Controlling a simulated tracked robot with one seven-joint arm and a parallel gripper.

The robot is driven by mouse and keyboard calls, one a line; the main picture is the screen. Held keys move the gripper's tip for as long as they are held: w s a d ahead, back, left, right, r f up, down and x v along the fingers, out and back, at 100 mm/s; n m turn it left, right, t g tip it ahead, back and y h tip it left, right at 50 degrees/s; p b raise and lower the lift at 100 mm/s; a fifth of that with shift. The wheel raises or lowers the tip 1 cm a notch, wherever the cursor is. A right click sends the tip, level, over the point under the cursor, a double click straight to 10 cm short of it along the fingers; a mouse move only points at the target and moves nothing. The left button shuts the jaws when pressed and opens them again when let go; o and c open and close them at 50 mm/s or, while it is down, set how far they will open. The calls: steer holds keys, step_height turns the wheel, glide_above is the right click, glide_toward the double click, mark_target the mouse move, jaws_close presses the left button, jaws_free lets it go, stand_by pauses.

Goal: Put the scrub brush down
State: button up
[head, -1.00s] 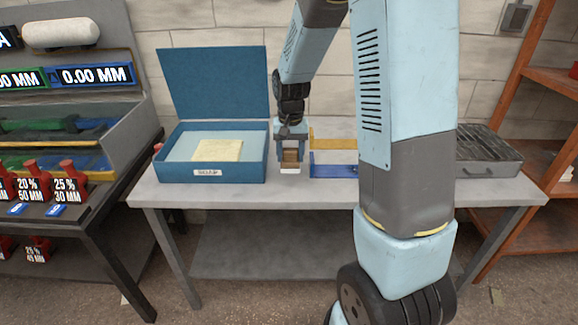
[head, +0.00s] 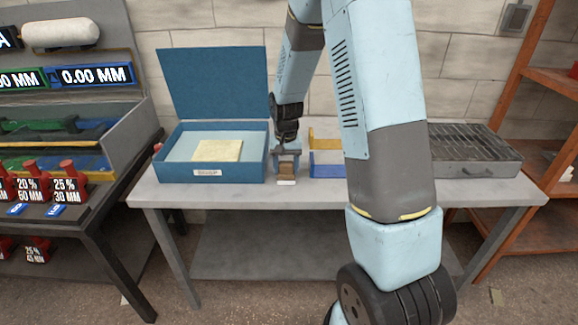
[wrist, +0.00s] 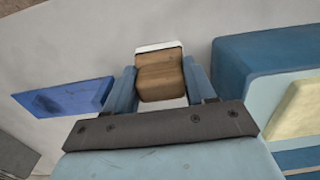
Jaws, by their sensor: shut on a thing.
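The scrub brush has a wooden block (wrist: 160,74) with a pale strip along one edge. It also shows in the head view (head: 286,169), at the front of the bench between the blue box and the blue and yellow pieces. My gripper (wrist: 159,84) is shut on the block, one finger on each side. In the head view my gripper (head: 286,158) points down over the bench. The brush is at or just above the bench top; I cannot tell whether it touches.
An open blue box (head: 262,160) with a pale yellow item (head: 219,150) inside stands close on the left. Blue (head: 330,171) and yellow (head: 325,144) pieces lie close on the right. A grey metal tray (head: 490,171) is farther right. The bench front (head: 240,196) is bare.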

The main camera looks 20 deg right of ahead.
mark_target(286, 163)
steer(key=o, duration=1.2)
step_height(286, 163, up, 11)
steer(key=shift+f, duration=0.1)
steer(key=s+r+n+t, duration=0.2)
steer(key=s+r+t, duration=0.1)
steer(key=s+r, duration=1.1)
steer(key=s+r+t, duration=0.1)
steer(key=s, duration=0.3)
steer(key=s+r+n, duration=0.1)
steer(key=s, duration=0.4)
steer(key=s+d+r+t, duration=0.1)
steer(key=s+r, duration=0.1)
steer(key=s, duration=0.2)
steer(key=shift+s+n+t, duration=0.3)
steer(key=shift+s, duration=0.1)
